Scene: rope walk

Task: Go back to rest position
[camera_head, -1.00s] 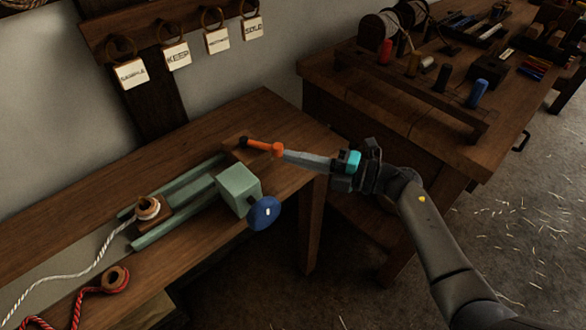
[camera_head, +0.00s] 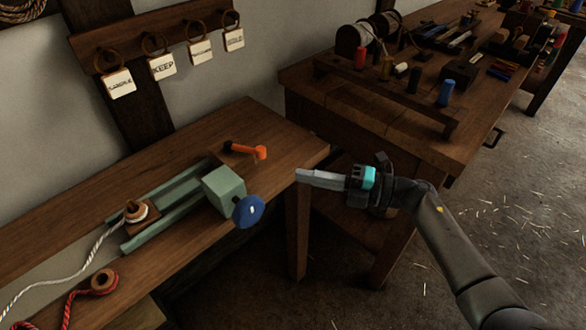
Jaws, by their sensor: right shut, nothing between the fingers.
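My right gripper (camera_head: 300,175) is shut and empty, with its pale fingers together. A green device with a block (camera_head: 223,184) and a blue knob (camera_head: 249,210) sits on the bench, left of the gripper. My left gripper is not in view.
A second workbench (camera_head: 400,135) with spools, colored cylinders and tools stands behind my right arm. Labelled tags (camera_head: 162,67) hang on the wall. A white rope spool (camera_head: 138,210) and a red rope spool (camera_head: 104,282) are at left. Open floor (camera_head: 500,220) lies to the right.

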